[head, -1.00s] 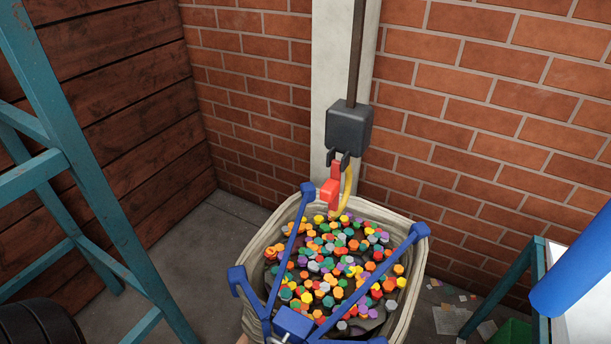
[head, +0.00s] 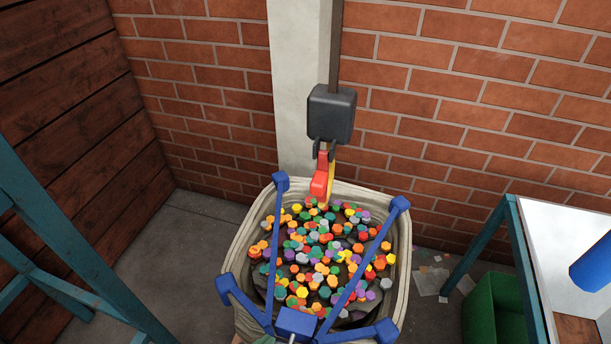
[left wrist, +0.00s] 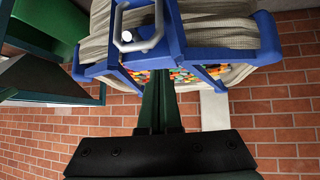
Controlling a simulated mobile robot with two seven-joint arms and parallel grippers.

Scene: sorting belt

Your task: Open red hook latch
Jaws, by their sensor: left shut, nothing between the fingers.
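The red hook latch (head: 320,180) hangs under a black block (head: 331,113) in the head view, at the back rim of a bag. A yellow hook (head: 332,178) shows just behind it; the latch partly hides it. My left gripper (left wrist: 160,95) shows in the left wrist view as two dark green fingers, shut together and empty. They point toward the bag's blue frame (left wrist: 222,40) and a metal handle (left wrist: 140,25); I cannot tell the gap. The latch is not visible in that view. My right gripper is not visible.
The pale bag (head: 248,235) holds many coloured nuts under blue arms joined at a blue hub (head: 296,320). A brick wall (head: 450,110) and post (head: 295,90) stand behind. A teal frame (head: 65,240) is left; a white-topped table (head: 565,235) and green bin (head: 492,305) are right.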

